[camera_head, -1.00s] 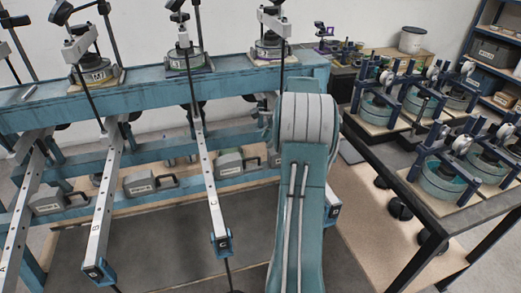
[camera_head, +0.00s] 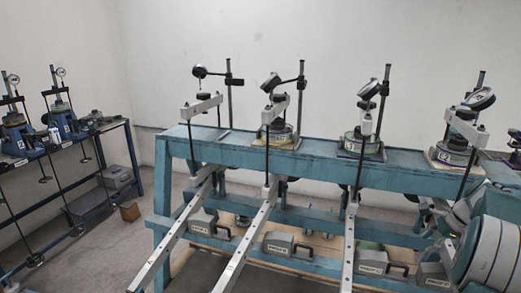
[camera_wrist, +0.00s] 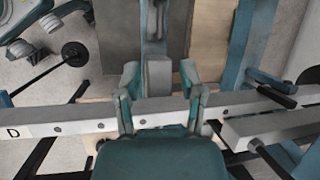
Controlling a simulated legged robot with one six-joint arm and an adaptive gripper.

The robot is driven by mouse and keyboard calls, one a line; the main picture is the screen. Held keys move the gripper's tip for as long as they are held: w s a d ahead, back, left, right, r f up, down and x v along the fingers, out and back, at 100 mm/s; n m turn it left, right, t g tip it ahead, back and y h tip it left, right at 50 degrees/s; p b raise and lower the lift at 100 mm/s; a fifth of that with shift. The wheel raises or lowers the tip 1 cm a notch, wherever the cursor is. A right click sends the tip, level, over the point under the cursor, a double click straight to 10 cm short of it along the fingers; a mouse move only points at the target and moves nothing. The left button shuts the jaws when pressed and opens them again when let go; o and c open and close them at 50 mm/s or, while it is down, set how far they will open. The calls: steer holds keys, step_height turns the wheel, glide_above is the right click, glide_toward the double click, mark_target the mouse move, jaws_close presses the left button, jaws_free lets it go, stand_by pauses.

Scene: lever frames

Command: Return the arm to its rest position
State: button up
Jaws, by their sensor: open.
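My gripper (camera_wrist: 160,80) shows in the wrist view with its two teal fingers apart. A grey lever beam marked D (camera_wrist: 85,122) crosses the picture just at the fingers. I cannot tell whether they touch it. In the head view my arm (camera_head: 488,255) is folded large at the lower right edge, and the gripper is not visible there. Its rest position is not marked in either view.
A blue frame (camera_head: 230,150) carries several dial gauges and long lever beams (camera_head: 250,240) that jut toward me. Grey weight boxes (camera_head: 278,244) sit on its lower shelf. Another blue bench (camera_head: 70,150) stands at left.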

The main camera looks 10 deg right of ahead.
steer(key=a+r+n+h, duration=0.1)
steer(key=a+r+n, duration=0.25)
steer(key=a, duration=0.55)
steer(key=s+a+r+n, duration=0.1)
steer(key=a+r+n, duration=0.25)
steer(key=a, duration=0.45)
steer(key=a+r+n+h, duration=0.1)
steer(key=a+r+n, duration=0.25)
steer(key=a, duration=0.55)
steer(key=s+a+f+n+t, duration=0.1)
steer(key=s+a+f+n, duration=0.2)
steer(key=s+a+n, duration=0.9)
steer(key=s+a, duration=0.4)
steer(key=a, duration=0.1)
steer(key=shift+s+a+t+h, duration=0.15)
steer(key=shift+s+t+h, duration=0.15)
steer(key=shift+s, duration=0.1)
